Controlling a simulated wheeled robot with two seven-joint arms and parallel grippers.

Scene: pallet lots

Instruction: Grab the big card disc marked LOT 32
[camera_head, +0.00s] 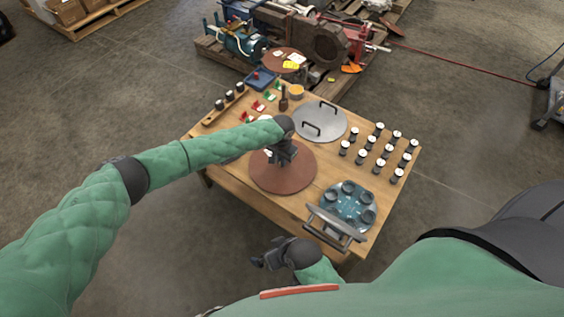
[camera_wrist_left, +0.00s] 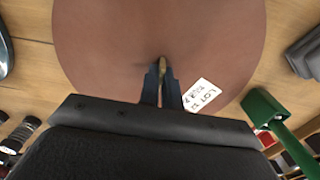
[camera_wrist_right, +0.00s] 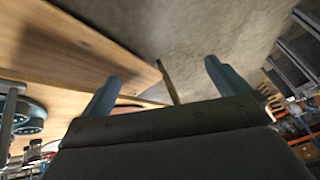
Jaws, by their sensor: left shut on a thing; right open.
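The big brown card disc (camera_head: 283,180) lies at the middle front of the wooden table. In the left wrist view the disc (camera_wrist_left: 110,40) fills the upper middle. A white tag (camera_wrist_left: 201,95) on it reads LOT, with a number that is hard to make out. My left gripper (camera_wrist_left: 162,82) is over the disc, its fingers shut on a small brass-coloured piece at the disc. I cannot tell whether the disc is lifted. My right gripper (camera_head: 262,258) is low in front of the table's near edge; its fingers (camera_wrist_right: 165,85) are apart and empty.
A grey round lid with handles (camera_head: 320,122) lies behind the disc. Several black-and-white cylinders (camera_head: 380,150) stand at right. A blue-grey plate with round parts (camera_head: 347,203) is at the front right. Another brown disc (camera_head: 274,54) lies near the machinery on the back pallet.

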